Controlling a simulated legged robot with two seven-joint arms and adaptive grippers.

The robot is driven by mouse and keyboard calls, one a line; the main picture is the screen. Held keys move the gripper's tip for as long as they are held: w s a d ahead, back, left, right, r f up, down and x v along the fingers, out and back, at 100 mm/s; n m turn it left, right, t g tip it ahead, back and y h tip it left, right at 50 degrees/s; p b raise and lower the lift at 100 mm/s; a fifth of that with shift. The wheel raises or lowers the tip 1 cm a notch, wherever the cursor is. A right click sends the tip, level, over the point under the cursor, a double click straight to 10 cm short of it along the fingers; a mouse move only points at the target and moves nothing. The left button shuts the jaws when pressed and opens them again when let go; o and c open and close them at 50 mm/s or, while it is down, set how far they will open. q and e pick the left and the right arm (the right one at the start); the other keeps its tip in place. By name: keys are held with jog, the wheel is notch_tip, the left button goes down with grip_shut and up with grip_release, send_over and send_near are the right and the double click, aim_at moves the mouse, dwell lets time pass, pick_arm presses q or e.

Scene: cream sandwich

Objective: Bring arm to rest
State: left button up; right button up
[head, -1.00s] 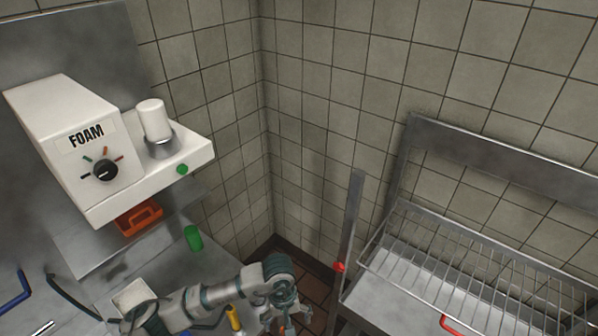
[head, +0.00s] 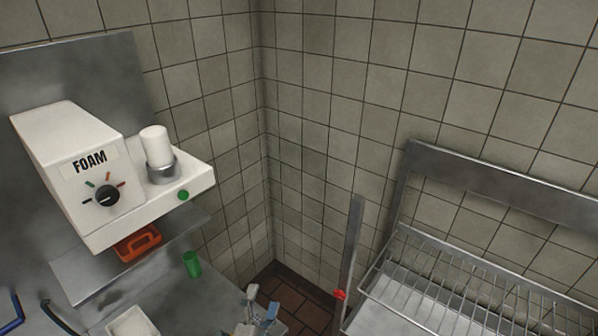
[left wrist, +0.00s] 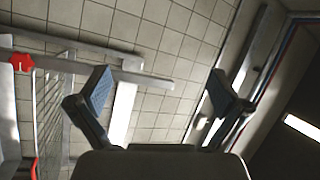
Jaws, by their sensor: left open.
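My left gripper (head: 258,310) shows at the bottom of the head view, right of the steel counter's green cylinder. In the left wrist view the same gripper (left wrist: 160,92) has its two fingers wide apart with nothing between them. Tiled wall and steel edges lie beyond the fingers. Most of my left arm is below the head view's frame. My right gripper is not in view.
A white foam machine (head: 75,170) with a dial stands at left. An orange-red object (head: 138,243) and a green cylinder (head: 192,264) sit below it. A wire rack (head: 470,290) stands at right, with a red knob (left wrist: 22,63) near it. The tiled corner between is clear.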

pick_arm(q)
jog(key=s+a+f+n+g+y, duration=0.3)
jog(key=s+a+f+n+g, duration=0.15)
jog(key=f, duration=0.45)
jog(key=s+a+f+n+g+y, duration=0.25)
jog(key=a+f+n+g, duration=0.2)
jog(key=f, duration=0.35)
jog(key=s+a+f+n+g, duration=0.1)
jog(key=s+f+n+g, duration=0.2)
jog(key=s+f, duration=0.35)
jog(key=s+a+f+n+g, duration=0.2)
jog(key=s+f+g, duration=0.2)
jog(key=s, duration=0.5)
jog(key=s+f+g+b, duration=0.1)
jog(key=s+f+b, duration=0.15)
jog(key=f, duration=1.45)
jog(key=s+f+g+b, duration=0.1)
jog(key=s+f+b, duration=0.15)
jog(key=f, duration=1.45)
jog(key=s+a+f+b, duration=0.3)
jog(key=s+f+b, duration=0.2)
jog(key=s+f, duration=1.1)
notch_tip(320, 180, down, 2)
jog(key=shift+a+f+g, duration=0.2)
jog(key=shift+g, duration=0.2)
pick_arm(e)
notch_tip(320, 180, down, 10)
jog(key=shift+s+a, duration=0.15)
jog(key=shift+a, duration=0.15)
